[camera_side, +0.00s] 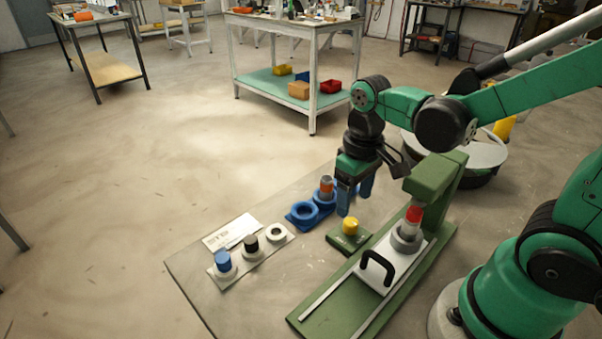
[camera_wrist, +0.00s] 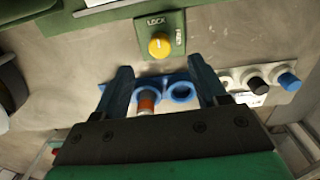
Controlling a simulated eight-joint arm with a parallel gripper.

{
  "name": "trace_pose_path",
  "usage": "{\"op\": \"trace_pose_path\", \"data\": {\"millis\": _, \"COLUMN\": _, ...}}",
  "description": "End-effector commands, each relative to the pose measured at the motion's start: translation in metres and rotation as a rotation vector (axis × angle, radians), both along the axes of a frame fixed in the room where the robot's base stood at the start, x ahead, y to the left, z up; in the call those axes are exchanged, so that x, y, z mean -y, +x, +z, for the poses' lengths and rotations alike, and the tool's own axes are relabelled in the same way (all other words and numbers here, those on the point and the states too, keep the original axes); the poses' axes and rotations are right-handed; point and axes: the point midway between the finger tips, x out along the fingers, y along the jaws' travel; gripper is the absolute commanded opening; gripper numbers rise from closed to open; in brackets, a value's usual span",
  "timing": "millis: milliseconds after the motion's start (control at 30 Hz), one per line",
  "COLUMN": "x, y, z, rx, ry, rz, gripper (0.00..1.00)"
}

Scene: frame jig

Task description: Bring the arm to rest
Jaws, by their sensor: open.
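My gripper (camera_side: 356,193) is open and empty, above the table between the blue holder and the green frame. In the wrist view its two fingers (camera_wrist: 159,66) stand apart. A green frame (camera_side: 437,178) bears a white slide plate with a black handle (camera_side: 377,268). A red-topped piece (camera_side: 413,216) stands in a grey collar on that plate, under the frame's arm. A yellow knob (camera_side: 351,226) sits on a green base marked LOCK (camera_wrist: 156,21). A blue two-ring holder (camera_side: 302,215) has an orange-banded piece (camera_side: 326,187) in one ring; the other ring looks empty.
A white holder (camera_side: 238,262) carries a blue-capped piece (camera_side: 223,261), a black-capped piece (camera_side: 250,243) and an empty ring (camera_side: 276,232). A white card (camera_side: 230,231) lies beside it. A round-topped stand (camera_side: 485,152) is behind my arm. Workbenches stand farther back, with open floor between.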

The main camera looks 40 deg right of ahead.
Motion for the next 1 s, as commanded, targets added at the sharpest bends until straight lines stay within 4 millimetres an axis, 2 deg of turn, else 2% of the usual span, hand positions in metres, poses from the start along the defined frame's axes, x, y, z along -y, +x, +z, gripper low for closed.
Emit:
{"op": "trace_pose_path", "data": {"millis": 133, "x": -0.003, "y": 0.002, "z": 0.012, "rx": 0.103, "ry": -0.005, "rz": 0.000, "gripper": 0.65}}
{"op": "trace_pose_path", "data": {"millis": 500, "x": -0.015, "y": 0.011, "z": 0.055, "rx": 0.546, "ry": 0.001, "rz": -0.011, "gripper": 0.65}}
{"op": "trace_pose_path", "data": {"millis": 633, "x": -0.017, "y": 0.012, "z": 0.060, "rx": 0.605, "ry": 0.005, "rz": -0.014, "gripper": 0.65}}
{"op": "trace_pose_path", "data": {"millis": 1000, "x": -0.017, "y": 0.012, "z": 0.061, "rx": 0.609, "ry": 0.006, "rz": -0.014, "gripper": 0.65}}
